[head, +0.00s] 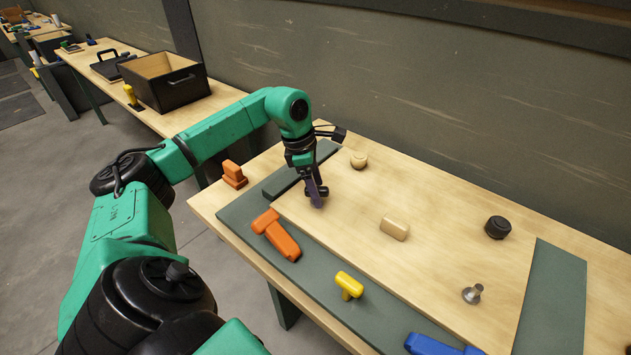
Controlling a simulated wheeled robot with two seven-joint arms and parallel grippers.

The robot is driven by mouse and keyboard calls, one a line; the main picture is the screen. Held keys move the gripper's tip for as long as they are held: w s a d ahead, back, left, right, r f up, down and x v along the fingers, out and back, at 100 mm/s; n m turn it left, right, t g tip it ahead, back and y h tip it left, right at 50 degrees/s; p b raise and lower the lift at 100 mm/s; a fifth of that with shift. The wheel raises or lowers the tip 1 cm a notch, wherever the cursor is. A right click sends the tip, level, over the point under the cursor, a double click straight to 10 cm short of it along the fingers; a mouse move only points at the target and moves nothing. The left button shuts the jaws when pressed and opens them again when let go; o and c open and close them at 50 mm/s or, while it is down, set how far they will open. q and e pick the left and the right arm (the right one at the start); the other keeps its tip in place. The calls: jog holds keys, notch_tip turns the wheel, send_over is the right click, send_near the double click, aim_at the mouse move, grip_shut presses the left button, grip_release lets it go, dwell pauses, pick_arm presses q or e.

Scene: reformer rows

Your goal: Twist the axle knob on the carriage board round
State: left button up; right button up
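The carriage board appears to be the pale wooden panel (345,210) edged with dark green strips on the bench. Several knob-like parts stand on it: a black round knob (498,227) at the right, a grey metal knob (473,293) nearer the front, and a pale wooden knob (359,159) at the back. I cannot tell which is the axle knob. My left gripper (317,197) points down over the board's left part, left of and in front of the wooden knob. Its fingers are seen edge-on, so their opening is unclear. My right gripper is out of view.
A pale block (394,229) lies mid-board. An orange handle (277,235), a yellow T-shaped handle (348,285) and a blue handle (438,345) lie along the front. An orange piece (234,175) is at the left corner. A black open box (165,82) stands on another bench.

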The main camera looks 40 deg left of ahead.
pick_arm(q)
jog(key=shift+r, duration=0.1)
notch_tip(320, 180, up, 7)
jog(key=p, duration=0.6)
